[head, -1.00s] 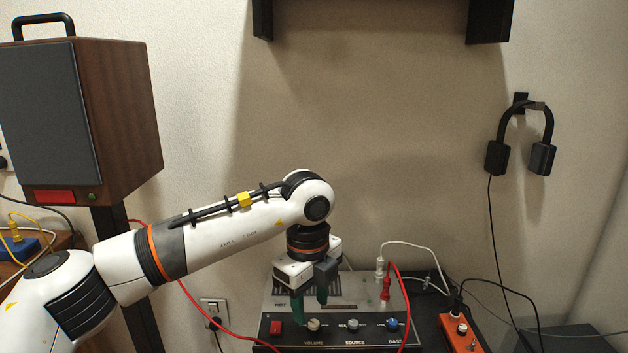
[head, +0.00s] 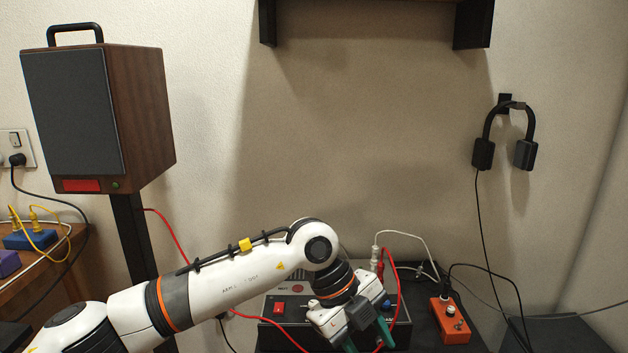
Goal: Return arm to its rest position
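My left arm (head: 240,278) reaches in from the lower left, white with orange rings. Its wrist tilts down and to the right. The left gripper (head: 367,341) hangs in front of the right part of the black and grey amplifier box (head: 290,308). Its two green fingers are apart with nothing seen between them, and their tips are close to the bottom edge of the view. The gripper hides most of the amplifier's knobs; the red switch (head: 279,309) still shows. I cannot tell whether the gripper touches the box. My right gripper is not in view.
A red cable (head: 391,262) and a white plug (head: 374,252) rise close behind the gripper. An orange pedal (head: 449,320) lies to the right. A speaker (head: 100,120) on a stand is at left, headphones (head: 510,135) hang on the wall, and a black shelf (head: 473,25) is overhead.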

